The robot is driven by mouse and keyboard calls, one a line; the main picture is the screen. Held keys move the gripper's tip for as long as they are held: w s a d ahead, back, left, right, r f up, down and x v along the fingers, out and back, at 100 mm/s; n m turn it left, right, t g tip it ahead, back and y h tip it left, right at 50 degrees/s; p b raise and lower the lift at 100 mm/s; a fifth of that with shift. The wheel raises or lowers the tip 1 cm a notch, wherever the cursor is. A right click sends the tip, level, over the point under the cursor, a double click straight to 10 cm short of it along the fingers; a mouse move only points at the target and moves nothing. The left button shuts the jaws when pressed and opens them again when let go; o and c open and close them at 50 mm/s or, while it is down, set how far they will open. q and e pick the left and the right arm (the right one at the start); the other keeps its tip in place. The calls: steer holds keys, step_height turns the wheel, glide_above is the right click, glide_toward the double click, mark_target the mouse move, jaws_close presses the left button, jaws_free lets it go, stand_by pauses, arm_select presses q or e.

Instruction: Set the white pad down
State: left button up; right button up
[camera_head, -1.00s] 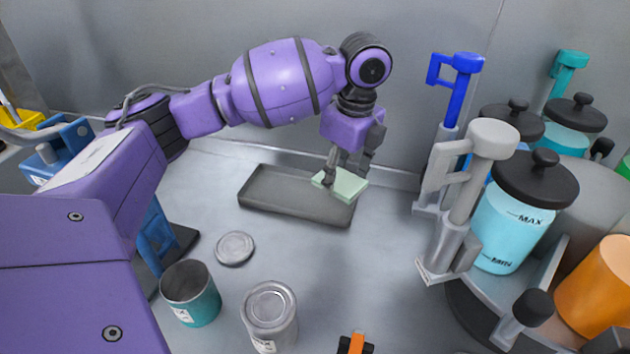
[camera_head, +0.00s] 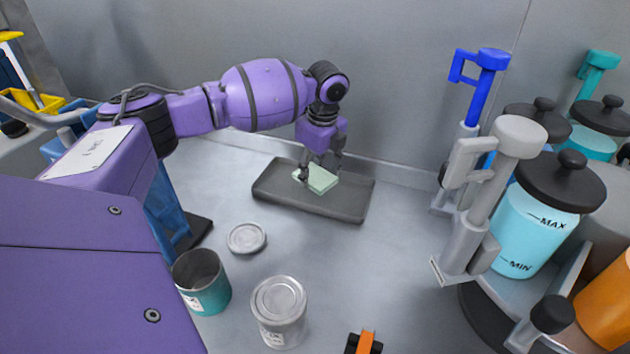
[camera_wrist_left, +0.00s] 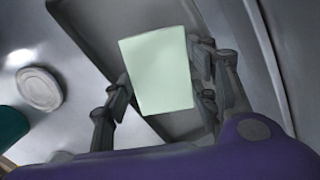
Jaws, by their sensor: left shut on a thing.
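I cannot tell whether the pad touches the tray floor. My right gripper does not show.
A metal lid (camera_head: 246,238), an open teal can (camera_head: 202,283) and a closed can (camera_head: 279,312) stand in front of the tray. Grey and blue dispensers and a jar of light-blue liquid (camera_head: 537,225) stand at the right.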

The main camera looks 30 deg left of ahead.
mark_target(315, 176)
arm_select(q)
steer(key=shift+a+f, duration=0.2)
steer(key=shift+f, duration=1.6)
steer(key=shift+f, duration=0.1)
steer(key=o, duration=1.3)
steer(key=r, duration=0.4)
steer(key=d+r, duration=0.1)
steer(key=r, duration=0.7)
steer(key=shift+s+d+r, duration=0.1)
steer(key=shift+d, duration=0.15)
